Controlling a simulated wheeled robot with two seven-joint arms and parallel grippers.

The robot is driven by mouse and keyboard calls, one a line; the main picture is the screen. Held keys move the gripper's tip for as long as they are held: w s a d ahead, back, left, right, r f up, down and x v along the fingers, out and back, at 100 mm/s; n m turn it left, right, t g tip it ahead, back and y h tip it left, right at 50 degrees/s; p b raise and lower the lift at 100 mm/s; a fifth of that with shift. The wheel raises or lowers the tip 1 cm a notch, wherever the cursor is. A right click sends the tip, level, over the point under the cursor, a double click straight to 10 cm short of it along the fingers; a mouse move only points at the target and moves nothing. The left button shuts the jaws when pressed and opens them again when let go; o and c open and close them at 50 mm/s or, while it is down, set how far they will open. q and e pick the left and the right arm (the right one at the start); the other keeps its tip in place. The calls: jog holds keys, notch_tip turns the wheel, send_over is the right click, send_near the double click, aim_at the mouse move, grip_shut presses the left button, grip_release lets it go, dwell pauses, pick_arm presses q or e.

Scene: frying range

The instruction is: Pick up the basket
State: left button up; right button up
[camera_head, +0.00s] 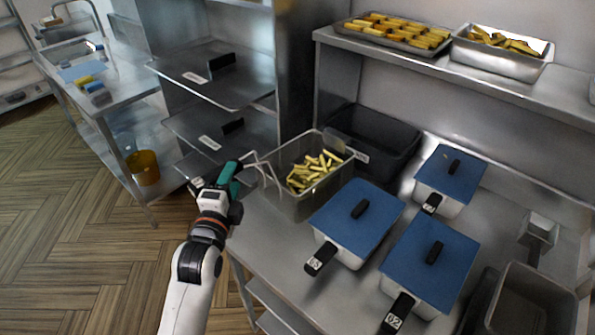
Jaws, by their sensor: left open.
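The basket (322,196) is a light, boxy container with yellow fries in it, standing on the left part of the steel counter. Pale wires run from its left side to a teal handle grip (229,174), which sticks out past the counter's left edge. My left gripper (218,184) is open at this grip, its dark fingers close beside it. Whether they touch the grip I cannot tell, as the gripper hides part of it. My right gripper is not in view.
Blue-lidded pans (355,222) crowd the steel counter (262,232) to the right. A black bin (372,145) stands right behind the basket. A shelf with trays of fries (395,34) hangs above. Steel shelves (215,75) stand at the back left; the wooden floor (75,230) is clear.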

aim_at(235, 172)
pick_arm(q)
jog(key=w, duration=0.3)
jog(key=shift+w+d+p, duration=0.1)
jog(key=shift+p, duration=0.2)
grip_shut()
jog(key=shift+r, duration=0.15)
